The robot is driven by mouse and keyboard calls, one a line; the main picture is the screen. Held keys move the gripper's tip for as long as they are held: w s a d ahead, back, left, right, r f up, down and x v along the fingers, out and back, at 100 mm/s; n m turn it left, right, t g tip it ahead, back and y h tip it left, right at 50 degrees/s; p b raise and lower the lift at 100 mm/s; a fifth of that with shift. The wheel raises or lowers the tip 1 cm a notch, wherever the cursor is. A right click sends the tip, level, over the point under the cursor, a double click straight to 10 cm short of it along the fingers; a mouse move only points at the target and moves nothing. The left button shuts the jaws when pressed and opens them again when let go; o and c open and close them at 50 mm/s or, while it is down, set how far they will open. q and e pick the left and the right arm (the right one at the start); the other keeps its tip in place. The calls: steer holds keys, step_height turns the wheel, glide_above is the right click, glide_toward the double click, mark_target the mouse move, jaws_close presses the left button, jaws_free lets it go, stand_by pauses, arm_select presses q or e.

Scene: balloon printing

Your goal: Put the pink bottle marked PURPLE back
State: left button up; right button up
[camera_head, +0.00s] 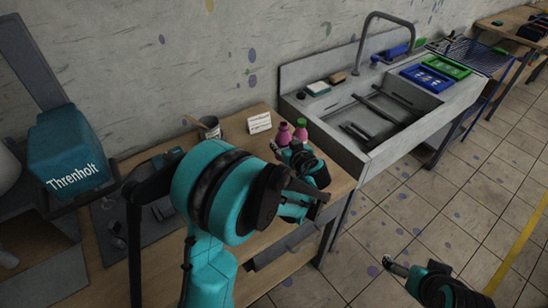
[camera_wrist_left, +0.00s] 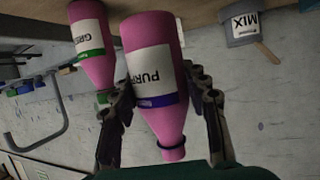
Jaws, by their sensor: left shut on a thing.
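The pink bottle marked PURPLE (camera_wrist_left: 150,50) is between the fingers of my left gripper (camera_wrist_left: 160,95), which is shut on it. Its label reads "PURP" with a purple band, and the wrist picture shows it upside down, neck at the bottom. In the head view the bottle (camera_head: 283,134) shows beyond my left gripper (camera_head: 287,150), partly hidden. Its base is at or close to the bench top; I cannot tell if it touches. My right gripper (camera_head: 414,268) is low at the right, away from the bench, and its opening is unclear.
A second pink bottle with a green-banded label (camera_wrist_left: 92,45) stands close beside it; its green top shows in the head view (camera_head: 301,124). A grey MIX cup (camera_wrist_left: 240,25), a white card (camera_head: 259,122) and a sink (camera_head: 375,115) are near. My arm hides much of the wooden bench (camera_head: 340,182).

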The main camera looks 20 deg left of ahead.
arm_select(q)
steer(key=a+f+b, duration=0.1)
steer(key=f, duration=0.1)
steer(key=a+f+b, duration=0.1)
steer(key=f, duration=0.1)
steer(key=a+f+b, duration=0.1)
steer(key=a+f, duration=0.1)
steer(key=shift+f, duration=0.35)
steer(key=shift+r, duration=0.1)
steer(key=shift+s, duration=0.1)
steer(key=o, duration=1.4)
steer(key=shift+c, duration=0.2)
